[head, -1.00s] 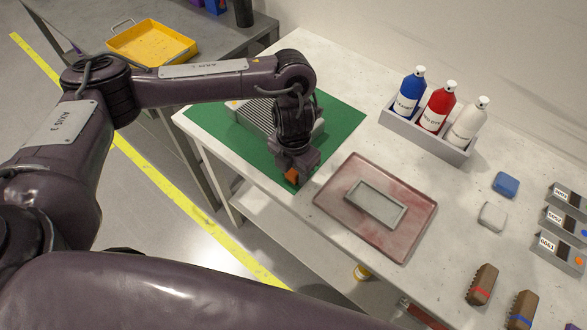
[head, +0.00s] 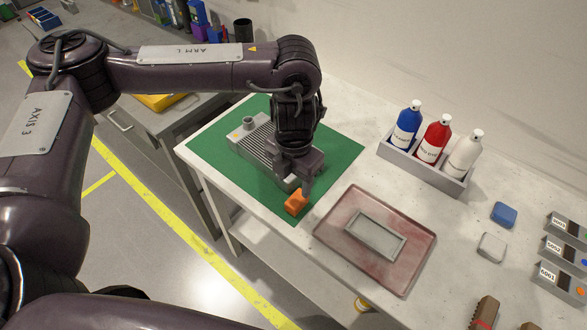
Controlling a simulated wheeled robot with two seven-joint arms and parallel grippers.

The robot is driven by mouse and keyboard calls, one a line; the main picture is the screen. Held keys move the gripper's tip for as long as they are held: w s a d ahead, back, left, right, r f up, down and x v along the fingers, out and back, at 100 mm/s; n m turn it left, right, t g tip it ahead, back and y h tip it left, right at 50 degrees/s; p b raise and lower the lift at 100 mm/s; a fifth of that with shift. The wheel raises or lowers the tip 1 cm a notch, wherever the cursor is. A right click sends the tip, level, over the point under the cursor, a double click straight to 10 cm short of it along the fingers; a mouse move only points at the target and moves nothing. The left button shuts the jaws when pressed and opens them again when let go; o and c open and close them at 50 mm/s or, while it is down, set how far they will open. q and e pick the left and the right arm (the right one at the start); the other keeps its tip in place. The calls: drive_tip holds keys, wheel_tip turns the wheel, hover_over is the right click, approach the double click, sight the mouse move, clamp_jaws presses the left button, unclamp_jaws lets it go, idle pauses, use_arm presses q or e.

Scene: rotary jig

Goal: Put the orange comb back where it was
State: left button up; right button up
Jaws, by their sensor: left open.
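The orange comb (head: 296,202) is a small orange block near the front corner of the green mat (head: 335,150). It shows below my left gripper (head: 303,185). That gripper is open, just above and behind the comb; the small gap to it is hard to judge. A grey finned block (head: 250,141) lies on the mat behind the gripper and is partly hidden by it. My right gripper is not in view.
A reddish tray (head: 335,232) with a grey frame (head: 374,237) lies right of the mat. A grey rack (head: 428,174) holds blue, red and white bottles. Blue (head: 503,214) and pale (head: 492,246) blocks, brown brushes and labelled holders (head: 562,282) stand further right.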

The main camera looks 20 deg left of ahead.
use_arm(q)
drive_tip(key=shift+r, duration=1.25)
